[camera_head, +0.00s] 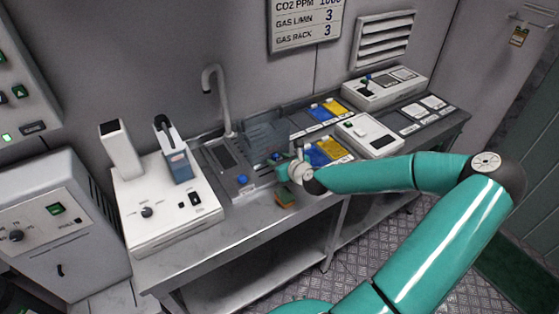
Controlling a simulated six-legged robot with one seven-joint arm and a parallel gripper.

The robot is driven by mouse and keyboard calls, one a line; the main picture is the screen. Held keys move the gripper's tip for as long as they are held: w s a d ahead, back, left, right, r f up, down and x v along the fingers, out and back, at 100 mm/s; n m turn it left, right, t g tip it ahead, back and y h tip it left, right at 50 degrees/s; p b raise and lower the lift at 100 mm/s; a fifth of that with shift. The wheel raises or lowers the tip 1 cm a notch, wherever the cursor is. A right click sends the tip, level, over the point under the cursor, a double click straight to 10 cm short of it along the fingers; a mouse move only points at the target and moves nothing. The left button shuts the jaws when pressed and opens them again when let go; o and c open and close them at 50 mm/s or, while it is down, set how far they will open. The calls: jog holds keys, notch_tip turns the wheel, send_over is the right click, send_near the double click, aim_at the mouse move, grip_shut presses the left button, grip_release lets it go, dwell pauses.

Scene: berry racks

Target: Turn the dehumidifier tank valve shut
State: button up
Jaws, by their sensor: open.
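A grey cabinet (60,225) stands at the far left and looks like the dehumidifier. A small black lever (60,270) on its lower front may be the tank valve; its label is too small to read, and I cannot tell its setting. My gripper (281,168) is over the middle of the steel bench, well to the right of the cabinet and apart from the lever. It is open. Its fingers are small in view, and I see nothing held between them.
A white two-post device (148,225) stands on the bench (262,229) between my gripper and the cabinet. A curved tap (213,80) rises behind. Trays and white boxes fill the right side. The chequered floor (375,235) in front is mostly clear.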

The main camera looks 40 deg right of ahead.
grip_shut()
jog(key=shift+a, duration=0.1)
jog(key=shift+a+n+h, duration=0.2)
jog(key=shift+n+h, duration=1.1)
jog(key=shift+n, duration=0.6)
grip_release()
